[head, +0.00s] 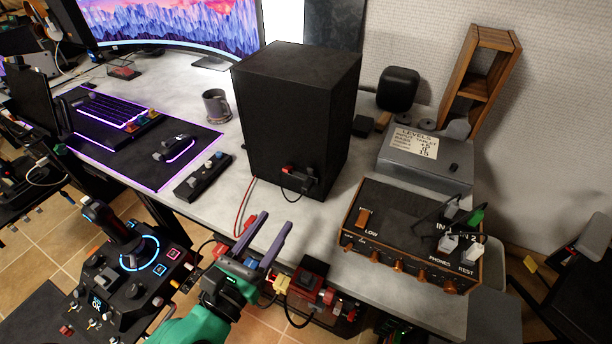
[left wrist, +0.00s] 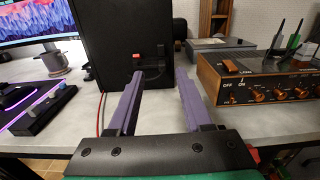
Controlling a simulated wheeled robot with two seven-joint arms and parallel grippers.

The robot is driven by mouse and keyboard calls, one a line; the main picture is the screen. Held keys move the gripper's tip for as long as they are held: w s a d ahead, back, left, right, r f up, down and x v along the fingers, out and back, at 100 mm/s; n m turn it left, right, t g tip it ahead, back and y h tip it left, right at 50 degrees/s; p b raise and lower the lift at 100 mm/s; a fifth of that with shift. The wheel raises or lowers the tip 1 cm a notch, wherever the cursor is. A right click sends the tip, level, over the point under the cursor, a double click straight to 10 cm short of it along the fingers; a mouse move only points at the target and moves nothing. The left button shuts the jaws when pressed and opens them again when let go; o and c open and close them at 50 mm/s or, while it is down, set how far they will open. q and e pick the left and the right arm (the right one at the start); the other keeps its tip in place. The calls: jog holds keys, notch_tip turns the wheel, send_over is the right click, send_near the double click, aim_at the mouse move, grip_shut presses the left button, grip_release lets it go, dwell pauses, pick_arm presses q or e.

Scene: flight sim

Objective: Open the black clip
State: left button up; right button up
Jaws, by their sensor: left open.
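A black speaker box (head: 290,115) stands on the desk, its terminal side facing me. A small terminal block low on that side has a red clip (head: 288,169) and, beside it, a black clip (head: 304,181); a short dark wire loops below. In the left wrist view the red clip (left wrist: 137,56) is clear, while the black clip (left wrist: 154,69) blends into the dark panel and its lever position cannot be told. My left gripper (head: 276,218) is open and empty, its purple fingers pointing at the terminals, apart from them. It also shows in the left wrist view (left wrist: 160,73). My right gripper is not in view.
A wooden-cased amplifier (head: 405,240) with knobs and plugs stands right of the speaker. A grey box (head: 425,160) is behind it. A mug (head: 216,105) and a small switch panel (head: 203,177) are to the left. A red wire (head: 243,205) runs along the desk.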

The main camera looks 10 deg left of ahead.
aim_at(310, 172)
pick_arm(q)
jog(key=p+x, duration=0.3)
jog(key=x, duration=1.1)
jog(key=shift+w+d+f, duration=0.15)
jog(key=shift+w, duration=0.15)
grip_shut()
